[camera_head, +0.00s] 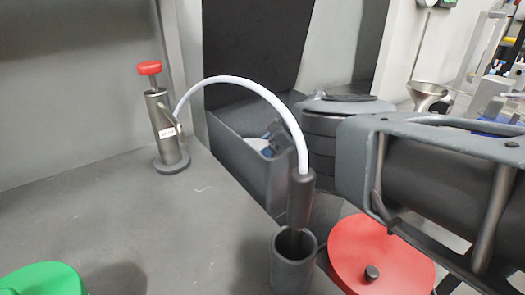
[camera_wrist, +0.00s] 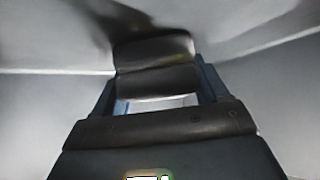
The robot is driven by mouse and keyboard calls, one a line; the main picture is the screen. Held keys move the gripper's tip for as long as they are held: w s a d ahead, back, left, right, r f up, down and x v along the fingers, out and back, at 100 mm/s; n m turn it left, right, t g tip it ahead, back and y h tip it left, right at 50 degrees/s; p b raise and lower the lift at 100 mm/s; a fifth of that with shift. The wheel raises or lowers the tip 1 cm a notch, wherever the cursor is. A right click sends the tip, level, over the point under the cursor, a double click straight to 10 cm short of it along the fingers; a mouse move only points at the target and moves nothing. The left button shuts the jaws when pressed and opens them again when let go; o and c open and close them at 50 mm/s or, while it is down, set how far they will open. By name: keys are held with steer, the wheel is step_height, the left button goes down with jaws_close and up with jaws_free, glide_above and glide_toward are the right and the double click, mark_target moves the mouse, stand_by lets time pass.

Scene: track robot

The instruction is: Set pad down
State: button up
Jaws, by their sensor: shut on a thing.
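My gripper (camera_wrist: 158,76) shows in the wrist view, with a blue-grey finger on each side. It is shut on a dark, rounded block between the fingers, which I take to be the pad (camera_wrist: 154,50). A pale gap shows below the block, toward the dark wrist housing. The surface around it is plain grey and blurred, so I cannot tell whether the pad touches it. I cannot make out the gripper or the pad in the head view.
In the head view, a metal pump with a red knob (camera_head: 150,68) stands on the grey bench. Its white hose (camera_head: 262,92) arcs to a black handle in a dark cup (camera_head: 291,270). Red (camera_head: 380,255) and green (camera_head: 45,282) lids lie in front. A dark bin (camera_head: 235,130) stands behind.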

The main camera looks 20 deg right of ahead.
steer(key=shift+f, duration=0.2)
steer(key=o, duration=1.8)
steer(key=shift+o, duration=0.2)
steer(key=shift+r, duration=0.1)
steer(key=shift+r, duration=0.15)
steer(key=shift+s+d+r+p, duration=0.2)
steer(key=shift+d+r+p, duration=0.2)
steer(key=shift+p, duration=0.35)
steer(key=p+v, duration=0.4)
steer(key=shift+a+r, duration=0.1)
steer(key=shift+r, duration=0.05)
steer(key=shift+p+v, duration=1.1)
steer(key=shift+p, duration=0.1)
